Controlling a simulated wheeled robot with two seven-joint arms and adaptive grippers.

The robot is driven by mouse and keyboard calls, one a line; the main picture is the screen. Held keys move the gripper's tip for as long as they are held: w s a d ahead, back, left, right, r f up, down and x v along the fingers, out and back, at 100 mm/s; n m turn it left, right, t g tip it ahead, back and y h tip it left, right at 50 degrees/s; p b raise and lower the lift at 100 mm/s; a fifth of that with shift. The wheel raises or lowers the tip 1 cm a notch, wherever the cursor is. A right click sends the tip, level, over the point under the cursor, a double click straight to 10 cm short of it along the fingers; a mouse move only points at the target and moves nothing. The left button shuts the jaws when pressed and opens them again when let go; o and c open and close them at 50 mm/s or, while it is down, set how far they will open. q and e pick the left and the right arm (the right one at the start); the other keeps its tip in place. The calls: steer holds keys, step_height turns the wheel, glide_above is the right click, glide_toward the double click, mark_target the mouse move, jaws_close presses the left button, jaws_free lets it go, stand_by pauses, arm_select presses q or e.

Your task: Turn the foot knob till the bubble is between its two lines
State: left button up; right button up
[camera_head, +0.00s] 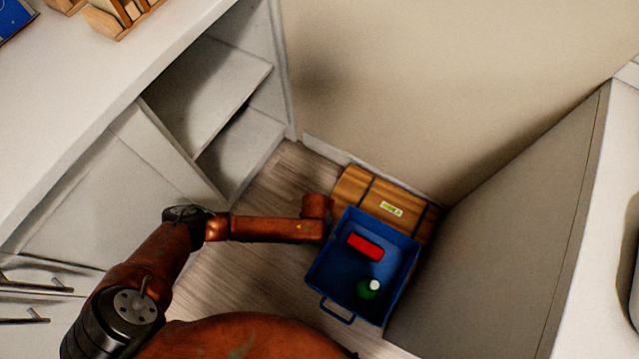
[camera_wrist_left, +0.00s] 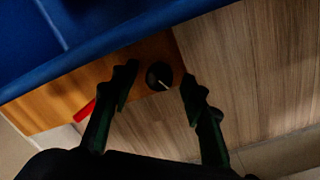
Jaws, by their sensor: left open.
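In the left wrist view, the round black foot knob (camera_wrist_left: 159,76) with a white mark sits at the edge of a wooden stand (camera_wrist_left: 62,92). My left gripper (camera_wrist_left: 160,73) is open, with one finger on each side of the knob; contact cannot be told. In the head view, the wooden stand (camera_head: 352,187) lies low in the corner by the wall, and a small yellow-green level vial (camera_head: 391,209) is on it. The bubble and its lines are too small to make out. My left gripper is hidden there under my wrist. My right gripper is in neither view.
A blue crate (camera_head: 337,257) stands against the stand, holding a red block (camera_head: 365,246) and a green bottle (camera_head: 367,289) with a white top. A grey panel (camera_head: 500,215) closes the right side. White shelving (camera_head: 203,97) is at the left. Bare wooden floor (camera_head: 250,275) lies between.

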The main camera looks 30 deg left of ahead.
arm_select(q)
steer(key=shift+f, duration=0.15)
steer(key=shift+c, duration=0.4)
jaws_close()
